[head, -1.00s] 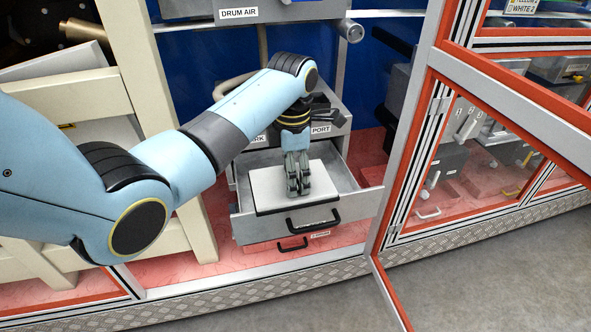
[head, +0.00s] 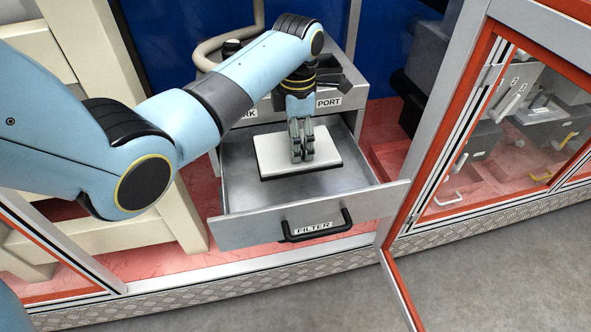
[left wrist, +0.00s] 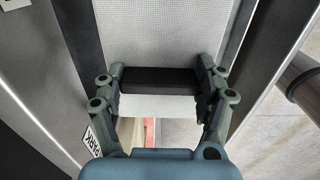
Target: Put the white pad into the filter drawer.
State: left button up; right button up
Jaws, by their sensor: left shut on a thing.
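The white pad (head: 275,150) is a flat, pale rectangle with a dark lower edge. It shows inside the outline of the open filter drawer (head: 250,233), towards its back; I cannot tell whether it touches the drawer floor. My left gripper (head: 302,158) points down and is shut on the pad. In the left wrist view, my left gripper (left wrist: 160,85) has its fingers at both ends of a black bar on the pad (left wrist: 180,38), whose face looks like fine mesh. The drawer front carries a FILTER label and a black handle (head: 318,231). My right gripper is out of view.
A grey cabinet (head: 349,100) with a PORT label stands behind the drawer. An open red-edged frame door (head: 440,140) is close on the drawer's right. Cream beams (head: 180,215) stand on the left. Grey floor (head: 480,270) lies clear in front.

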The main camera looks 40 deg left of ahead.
pick_arm(q)
notch_tip(320, 180, down, 5)
jog(key=shift+s+f+b, duration=0.1)
jog(key=shift+b, duration=0.4)
notch_tip(320, 180, down, 3)
jog(key=shift+d+f+b, duration=0.1)
jog(key=shift+f+b, duration=0.05)
jog(key=shift+b, duration=0.45)
jog(key=shift+f, duration=0.1)
jog(key=o, duration=1.4)
jog(key=shift+f, duration=0.1)
